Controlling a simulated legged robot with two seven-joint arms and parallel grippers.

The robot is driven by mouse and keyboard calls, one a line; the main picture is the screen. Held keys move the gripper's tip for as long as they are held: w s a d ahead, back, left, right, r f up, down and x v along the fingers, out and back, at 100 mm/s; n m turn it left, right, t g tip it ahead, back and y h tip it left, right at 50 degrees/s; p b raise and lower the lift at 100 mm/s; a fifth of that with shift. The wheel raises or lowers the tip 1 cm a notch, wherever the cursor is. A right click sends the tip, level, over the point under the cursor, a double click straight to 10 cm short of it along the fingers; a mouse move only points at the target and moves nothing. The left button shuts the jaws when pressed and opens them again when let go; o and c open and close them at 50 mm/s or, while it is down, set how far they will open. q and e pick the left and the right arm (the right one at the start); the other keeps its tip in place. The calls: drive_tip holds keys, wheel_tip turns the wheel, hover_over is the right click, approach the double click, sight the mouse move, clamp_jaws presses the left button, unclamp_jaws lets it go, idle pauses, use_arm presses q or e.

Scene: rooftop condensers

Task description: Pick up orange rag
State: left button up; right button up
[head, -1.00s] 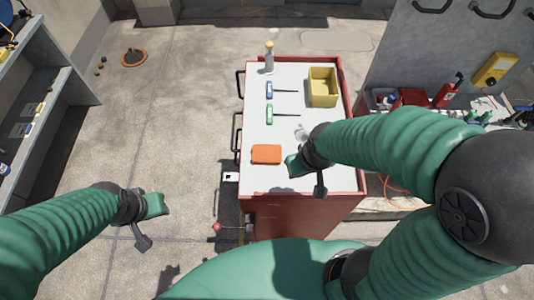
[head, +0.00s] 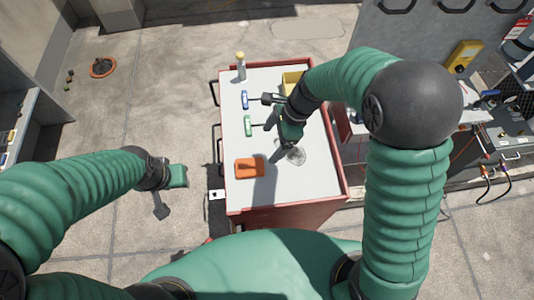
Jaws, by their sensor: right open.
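The orange rag (head: 241,172) lies flat, folded into a block, on the white top of the red cart (head: 310,186), near its left edge. A dark shadow falls across part of the rag. My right gripper (head: 270,140) is open and empty above the cart top, up and to the right of the rag and apart from it. My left gripper (head: 176,182) is off to the left of the cart, over the floor; its fingers are too unclear to tell open from shut.
On the cart stand a spray bottle (head: 241,67), a blue-handled tool (head: 245,99), a green-handled tool (head: 248,126) and a yellow bin (head: 291,80), partly hidden by my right arm. A clear, glassy item (head: 297,155) lies right of the rag. Shelves stand at far left.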

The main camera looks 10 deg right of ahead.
approach(250, 167)
drive_tip(key=x, duration=0.4)
drive_tip(key=shift+a+f, duration=0.15)
drive_tip(key=shift+f, duration=0.2)
drive_tip(key=x, duration=0.3)
drive_tip(key=shift+s+f+p, duration=0.1)
drive_tip(key=shift+f+p, duration=0.2)
drive_tip(key=shift+p, duration=0.05)
drive_tip(key=shift+a+f, duration=0.15)
drive_tip(key=shift+f, duration=0.05)
use_arm(q)
drive_tip(key=shift+s+r, duration=0.55)
use_arm(e)
drive_tip(key=shift+w+f, duration=0.1)
drive_tip(key=shift+w, duration=0.1)
use_arm(q)
drive_tip(key=shift+a, duration=0.1)
use_arm(e)
drive_tip(key=shift+s+a, duration=0.1)
